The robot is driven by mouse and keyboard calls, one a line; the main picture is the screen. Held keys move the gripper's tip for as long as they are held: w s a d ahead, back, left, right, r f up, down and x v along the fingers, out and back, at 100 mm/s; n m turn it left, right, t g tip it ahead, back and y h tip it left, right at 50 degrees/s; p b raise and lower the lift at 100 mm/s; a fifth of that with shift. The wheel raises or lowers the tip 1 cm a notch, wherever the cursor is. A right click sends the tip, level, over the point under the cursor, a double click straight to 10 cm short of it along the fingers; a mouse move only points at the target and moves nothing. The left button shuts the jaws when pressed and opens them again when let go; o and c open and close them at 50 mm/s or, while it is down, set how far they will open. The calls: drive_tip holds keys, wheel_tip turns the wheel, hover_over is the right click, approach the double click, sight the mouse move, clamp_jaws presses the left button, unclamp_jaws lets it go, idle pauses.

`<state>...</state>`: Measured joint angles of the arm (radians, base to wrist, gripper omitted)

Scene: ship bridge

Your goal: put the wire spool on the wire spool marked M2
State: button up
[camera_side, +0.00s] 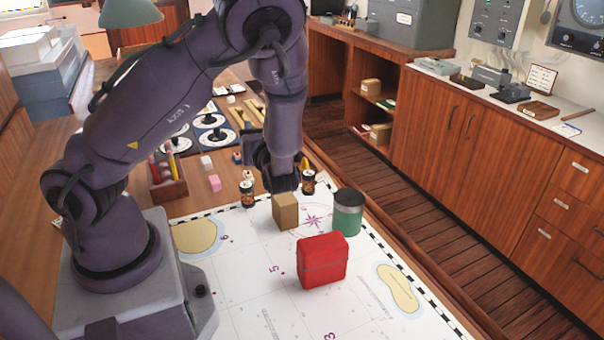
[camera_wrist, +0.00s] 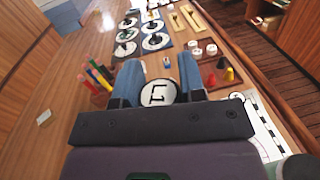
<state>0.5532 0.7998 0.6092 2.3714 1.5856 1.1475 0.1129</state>
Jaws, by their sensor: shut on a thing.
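My gripper (camera_wrist: 158,90) is shut on a wire spool (camera_wrist: 158,92), whose round white end with a black mark shows between the two blue fingers in the wrist view. In the side view my gripper (camera_side: 262,165) is low over the table, its fingertips mostly hidden by my wrist. One dark spool with a pale band (camera_side: 247,194) shows just below and left of it, and a similar one (camera_side: 308,182) stands to its right by the chart's edge. A white-topped spool end (camera_wrist: 237,97) also shows right of the fingers in the wrist view. I cannot read M2 on any.
A tan block (camera_side: 285,211), a green jar (camera_side: 347,212) and a red case (camera_side: 322,260) stand on the chart (camera_side: 250,270). Black-and-white discs (camera_side: 211,121) lie behind. The chart's front is mostly clear.

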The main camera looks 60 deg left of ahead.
drive_tip(key=shift+m+t, duration=0.6)
drive_tip(key=shift+t, duration=0.1)
drive_tip(key=w+a+f, duration=0.2)
drive_tip(key=w, duration=0.2)
drive_tip(key=w+a+f, duration=0.2)
drive_tip(key=w+f, duration=0.1)
drive_tip(key=w, duration=0.2)
drive_tip(key=w+a+f, duration=0.2)
drive_tip(key=w+f, duration=0.1)
drive_tip(key=w, duration=0.1)
drive_tip(key=shift+w+a, duration=0.35)
drive_tip(key=shift+w, duration=0.05)
drive_tip(key=shift+w+f, duration=0.1)
drive_tip(key=shift+f, duration=1.6)
drive_tip(key=shift+f, duration=0.15)
drive_tip(key=o, duration=0.9)
drive_tip(key=shift+o, duration=0.2)
